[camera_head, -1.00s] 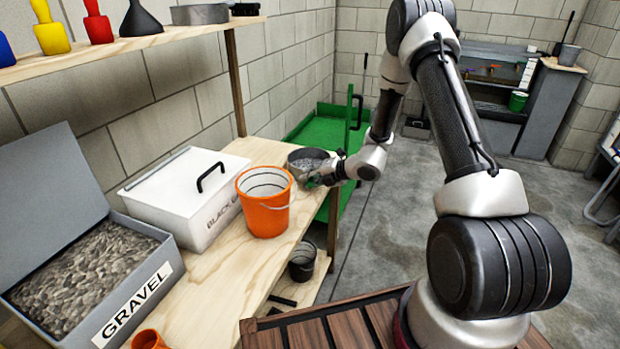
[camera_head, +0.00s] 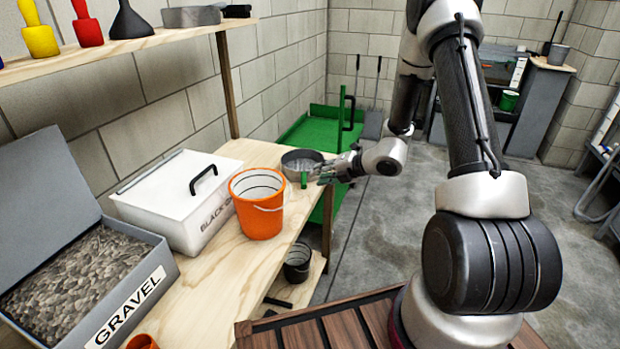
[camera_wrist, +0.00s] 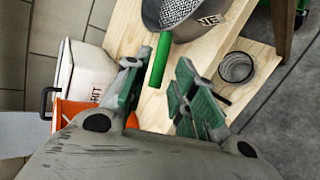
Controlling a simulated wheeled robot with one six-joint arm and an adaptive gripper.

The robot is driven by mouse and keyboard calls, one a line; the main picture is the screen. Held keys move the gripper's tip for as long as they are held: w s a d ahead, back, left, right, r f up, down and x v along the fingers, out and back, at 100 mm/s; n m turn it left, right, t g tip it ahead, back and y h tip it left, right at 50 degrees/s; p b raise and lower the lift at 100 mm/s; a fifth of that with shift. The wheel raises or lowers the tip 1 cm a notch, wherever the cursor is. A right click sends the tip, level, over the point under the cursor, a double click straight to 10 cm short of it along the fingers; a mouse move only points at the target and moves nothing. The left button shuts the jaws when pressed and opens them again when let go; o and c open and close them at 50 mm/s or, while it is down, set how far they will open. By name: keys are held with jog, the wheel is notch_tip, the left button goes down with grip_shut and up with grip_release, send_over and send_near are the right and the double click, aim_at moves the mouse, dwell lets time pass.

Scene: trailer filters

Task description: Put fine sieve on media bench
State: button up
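The fine sieve (camera_head: 297,155) is a round grey pan with mesh and a green handle. It sits on the far end of the pale wooden media bench (camera_head: 222,285). In the wrist view the sieve (camera_wrist: 205,28) shows part of a label ending in "NE", and its handle points toward my gripper (camera_wrist: 158,75). My gripper (camera_head: 332,171) is open and empty, just right of the sieve in the head view. The handle lies ahead of the gap between the fingers, nearer one finger. Whether a finger touches it I cannot tell.
An orange bucket (camera_head: 259,215) and a white lidded box (camera_head: 165,205) stand on the bench, with a gravel bin (camera_head: 130,305) nearer. A dark bucket (camera_head: 299,262) is on the lower shelf. A green cart (camera_head: 310,130) stands beyond the bench end.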

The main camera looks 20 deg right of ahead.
jog(key=s+a+r+n+g, duration=0.3)
jog(key=s+r+n+g, duration=0.3)
jog(key=s+r+n, duration=1.55)
jog(key=s+d+r+n+h, duration=0.3)
jog(key=s+d+n, duration=0.3)
jog(key=n, duration=0.4)
jog(key=s+d+r+n+t+h, duration=0.1)
jog(key=s+d+r+n+h, duration=0.3)
jog(key=s+d+n, duration=0.3)
jog(key=s+n, duration=0.1)
jog(key=n, duration=0.3)
jog(key=shift+r+h, duration=0.3)
jog(key=shift+h, duration=0.1)
